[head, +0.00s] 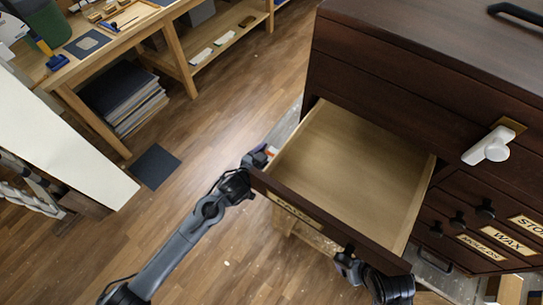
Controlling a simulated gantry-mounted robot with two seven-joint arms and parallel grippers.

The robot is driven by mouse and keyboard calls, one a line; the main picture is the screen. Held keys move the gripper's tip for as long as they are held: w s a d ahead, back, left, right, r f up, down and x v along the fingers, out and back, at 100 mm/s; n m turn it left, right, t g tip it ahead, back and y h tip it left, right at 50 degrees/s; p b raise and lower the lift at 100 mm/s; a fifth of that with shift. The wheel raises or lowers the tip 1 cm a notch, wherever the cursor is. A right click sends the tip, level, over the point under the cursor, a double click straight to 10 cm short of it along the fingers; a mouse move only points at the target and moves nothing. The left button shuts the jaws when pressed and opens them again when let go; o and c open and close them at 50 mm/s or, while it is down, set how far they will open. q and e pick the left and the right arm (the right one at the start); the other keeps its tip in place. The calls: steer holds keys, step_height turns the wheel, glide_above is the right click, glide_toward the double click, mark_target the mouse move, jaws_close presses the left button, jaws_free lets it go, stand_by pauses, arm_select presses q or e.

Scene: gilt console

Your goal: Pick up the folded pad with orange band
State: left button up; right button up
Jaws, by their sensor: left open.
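I cannot clearly make out a folded pad with an orange band. The pulled-out drawer (350,160) has a bare pale wooden floor and looks empty.
The dark wooden cabinet (400,65) fills the upper right, with a white handle-like fitting (487,147) and small labelled drawers (480,225). A workbench (110,40) with tools stands upper left. A dark mat (155,166) lies on the open wooden floor.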

arm_select(q)
steer(key=shift+c, duration=0.3)
steer(key=c, duration=1)
steer(key=shift+o, duration=0.2)
